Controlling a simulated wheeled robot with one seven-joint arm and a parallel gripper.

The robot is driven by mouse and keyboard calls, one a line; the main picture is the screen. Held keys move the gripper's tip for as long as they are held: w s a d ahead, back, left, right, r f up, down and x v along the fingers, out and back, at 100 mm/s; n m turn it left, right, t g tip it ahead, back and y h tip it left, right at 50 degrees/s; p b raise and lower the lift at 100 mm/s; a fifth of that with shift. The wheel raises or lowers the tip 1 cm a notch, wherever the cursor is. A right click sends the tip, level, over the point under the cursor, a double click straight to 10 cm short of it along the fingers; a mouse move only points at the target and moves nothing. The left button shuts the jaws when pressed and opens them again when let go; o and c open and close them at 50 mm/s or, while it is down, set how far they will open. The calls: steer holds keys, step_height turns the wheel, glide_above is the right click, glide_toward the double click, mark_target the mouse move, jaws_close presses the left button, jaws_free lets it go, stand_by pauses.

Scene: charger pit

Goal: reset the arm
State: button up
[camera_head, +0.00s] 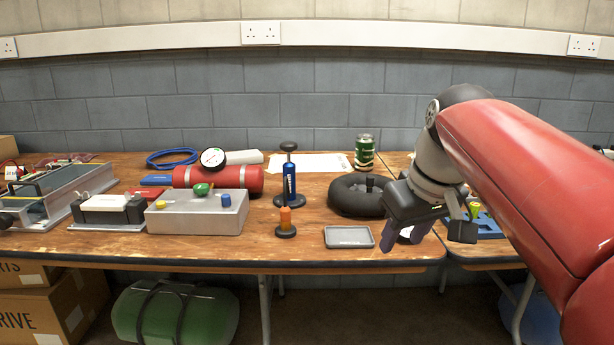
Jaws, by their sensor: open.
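My arm, red with a grey wrist, reaches in from the right. My gripper (427,232) hangs over the right part of the wooden workbench (190,247), near its front edge. Its dark fingers are apart, and I see nothing held between them. A white round thing shows just behind the fingers, mostly hidden. A small grey tray (349,237) lies just left of the gripper. A black inner tube (358,194) with a dark knob on it lies behind the tray, left of the wrist.
A blue pump (289,180), an orange-topped peg (285,222), a green can (364,151), a grey button box (197,213) and a red tank with a gauge (212,158) stand on the bench. A blue tray (487,226) is partly hidden behind my arm. Wall sockets line the back.

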steer(key=s+f+m+t+h, duration=0.1)
steer(key=s+f+m, duration=0.3)
steer(key=s+f, duration=1.1)
step_height(320, 180, down, 3)
steer(key=shift+s+d+r, duration=0.15)
steer(key=shift+d+r, duration=0.05)
